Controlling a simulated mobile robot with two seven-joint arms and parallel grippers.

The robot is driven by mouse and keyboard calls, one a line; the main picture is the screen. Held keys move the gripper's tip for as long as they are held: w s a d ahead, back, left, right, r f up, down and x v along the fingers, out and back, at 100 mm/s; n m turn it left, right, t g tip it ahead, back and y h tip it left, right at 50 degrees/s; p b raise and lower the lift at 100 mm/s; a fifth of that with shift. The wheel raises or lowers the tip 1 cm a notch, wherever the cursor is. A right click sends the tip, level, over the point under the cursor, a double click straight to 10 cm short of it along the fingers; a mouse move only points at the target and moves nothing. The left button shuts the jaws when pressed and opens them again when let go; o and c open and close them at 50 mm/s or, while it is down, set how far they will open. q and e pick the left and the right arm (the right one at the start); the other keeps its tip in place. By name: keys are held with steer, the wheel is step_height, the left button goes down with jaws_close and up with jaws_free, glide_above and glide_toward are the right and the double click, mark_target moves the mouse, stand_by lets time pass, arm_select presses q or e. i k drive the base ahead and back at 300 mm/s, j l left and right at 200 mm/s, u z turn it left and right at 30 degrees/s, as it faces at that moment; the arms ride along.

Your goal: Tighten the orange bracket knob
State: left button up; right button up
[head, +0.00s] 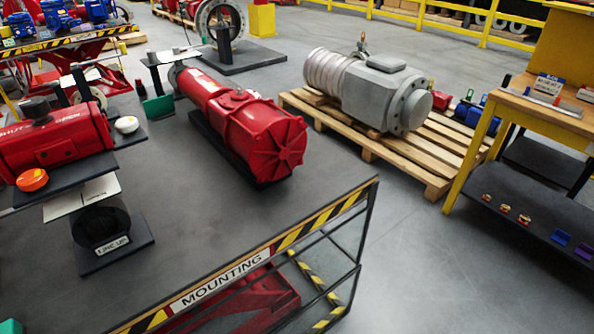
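The orange knob (32,180) is at the far left in the head view. It is a round, scalloped knob on the front side of a dark bracket plate (70,178), just below a red actuator (55,140). A white knob (126,125) sits at the right end of the same bracket assembly. Under the plate is a dark round valve body on a base (105,260) with a label that seems to read "LINE UP". I cannot tell how tight the orange knob is. Neither of my grippers shows in this view.
A dark table (200,230) with a striped "MOUNTING" edge carries the assembly. A large red actuator (250,130) lies on it, with a green block (158,107) behind. A grey actuator (375,90) rests on a wooden pallet (440,150). A yellow-framed workbench (545,105) stands right.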

mark_target(32, 181)
steer(key=j+u, duration=0.1)
steer(key=u, duration=0.35)
steer(key=i+u, duration=0.1)
steer(key=u, duration=0.35)
steer(key=j+u, duration=0.1)
steer(key=u, duration=0.35)
steer(key=k+l+z, duration=0.3)
steer(key=l, duration=0.1)
